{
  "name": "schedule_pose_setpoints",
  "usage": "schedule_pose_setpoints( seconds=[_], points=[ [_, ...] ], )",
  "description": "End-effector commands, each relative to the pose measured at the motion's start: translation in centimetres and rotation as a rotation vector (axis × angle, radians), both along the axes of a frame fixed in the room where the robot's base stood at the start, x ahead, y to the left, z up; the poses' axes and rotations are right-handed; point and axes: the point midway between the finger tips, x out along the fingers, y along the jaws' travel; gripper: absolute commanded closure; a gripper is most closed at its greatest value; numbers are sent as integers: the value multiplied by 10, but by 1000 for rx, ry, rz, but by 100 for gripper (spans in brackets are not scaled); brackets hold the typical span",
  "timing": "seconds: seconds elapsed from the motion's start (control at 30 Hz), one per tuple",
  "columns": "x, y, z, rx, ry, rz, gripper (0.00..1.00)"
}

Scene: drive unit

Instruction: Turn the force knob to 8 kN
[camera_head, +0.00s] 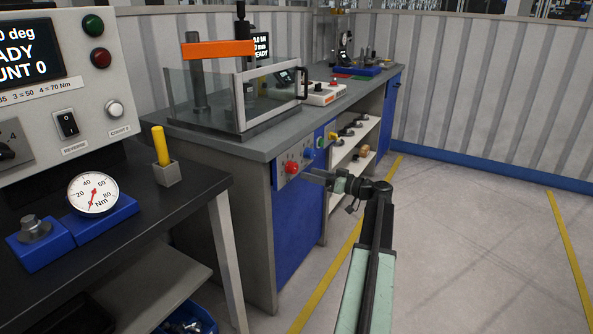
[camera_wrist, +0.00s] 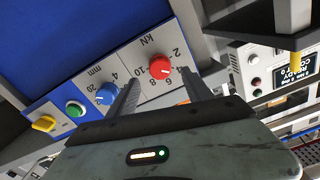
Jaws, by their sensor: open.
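The force knob (camera_wrist: 159,67) is red and sits on a grey panel marked kN, with numbers from 2 to 10 around it. I cannot tell surely which number its mark points at. In the head view the red knob (camera_head: 292,168) is on the front of the middle bench, at its near end. My gripper (camera_wrist: 160,79) is open, its two fingertips apart on either side of the red knob's lower part in the picture. I cannot tell whether they touch it. In the head view my gripper (camera_head: 309,176) reaches left toward the knob.
A blue knob (camera_wrist: 107,94) marked mm, a green button (camera_wrist: 75,110) and a yellow knob (camera_wrist: 43,123) share the panel. The press with its clear guard (camera_head: 242,90) stands above on the bench. A black table (camera_head: 120,205) is at left. Floor at right is clear.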

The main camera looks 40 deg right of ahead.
Motion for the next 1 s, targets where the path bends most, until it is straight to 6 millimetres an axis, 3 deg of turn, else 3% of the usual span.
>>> schedule_pose_setpoints(
  seconds=[0.3,0.67,0.77,0.9,1.0],
  points=[
    [53,12,0,0,0,-2,41],
    [63,15,0,0,0,-4,41],
    [62,14,0,1,0,-4,63],
    [62,14,0,0,0,-5,100],
    [60,11,0,2,1,-9,100]
  ],
)
